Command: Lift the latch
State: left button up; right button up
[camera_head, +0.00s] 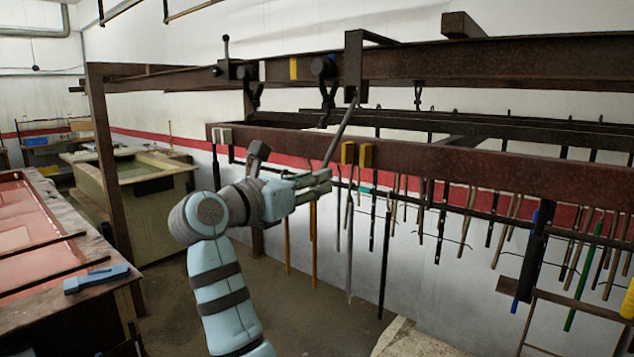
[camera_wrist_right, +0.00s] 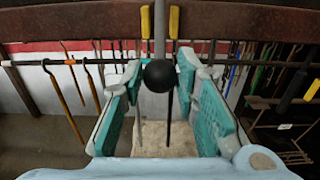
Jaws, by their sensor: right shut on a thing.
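The latch lever (camera_head: 341,130) is a thin grey rod that slopes down and left from a dark bracket on the upper rusty beam. In the right wrist view a round black knob (camera_wrist_right: 159,75) sits at its near end, between my fingers. My right gripper (camera_head: 322,182) is shut on the latch lever, in front of the lower rusty beam; its teal finger pads also show in the right wrist view (camera_wrist_right: 160,88). In the head view the knob is hidden by the fingers. My left gripper is not in view.
The lower rusty beam (camera_head: 480,170) runs just behind my gripper and carries two yellow blocks (camera_head: 357,154). Several rods and tools hang below it. Another lever with a knob (camera_head: 225,50) stands upright on the upper beam. A workbench (camera_head: 60,310) with a blue object (camera_head: 96,278) is at left.

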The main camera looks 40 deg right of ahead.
jog(key=shift+s+a+r+p, duration=0.15)
jog(key=shift+a+r+p, duration=0.1)
jog(key=shift+a+r, duration=0.3)
jog(key=shift+s+a+r+p, duration=0.15)
jog(key=shift+a+r+p, duration=0.2)
jog(key=shift+r, duration=0.3)
jog(key=r, duration=0.1)
jog(key=a+r, duration=0.1)
jog(key=a+r+p, duration=0.1)
jog(key=shift+s+a+r, duration=0.1)
jog(key=shift+s+r, duration=0.05)
jog(key=shift+s, duration=0.15)
jog(key=o, duration=1)
jog(key=shift+s+a, duration=0.1)
jog(key=b+v, duration=0.7)
jog(key=b, duration=0.6)
